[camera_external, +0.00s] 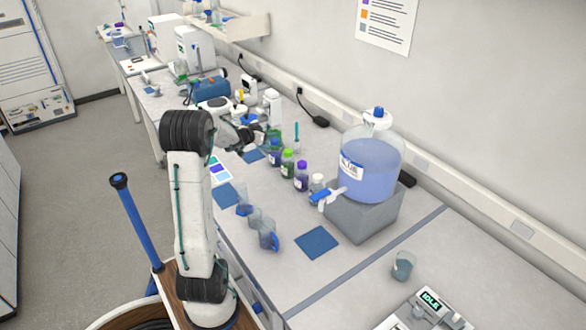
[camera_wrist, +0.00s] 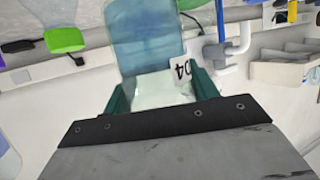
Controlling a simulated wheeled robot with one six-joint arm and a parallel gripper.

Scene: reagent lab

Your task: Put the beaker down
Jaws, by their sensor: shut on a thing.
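A clear, blue-tinted beaker (camera_wrist: 145,45) with a white label reading "04" fills the upper middle of the wrist view. My gripper (camera_wrist: 160,98) has its teal fingers on either side of the beaker and is shut on it. In the external view, my gripper (camera_external: 250,137) is over the bench, beyond my upper arm, near small white instruments. The held beaker cannot be clearly made out there, so its height above the bench cannot be told.
Blue mats (camera_external: 317,242) lie on the bench (camera_external: 300,280). Several glass vessels (camera_external: 267,236) stand near the front edge. Capped bottles (camera_external: 301,176) and a large blue carboy (camera_external: 371,160) on a grey box stand behind. Another beaker (camera_external: 403,265) stands by a device reading "IDLE" (camera_external: 428,309).

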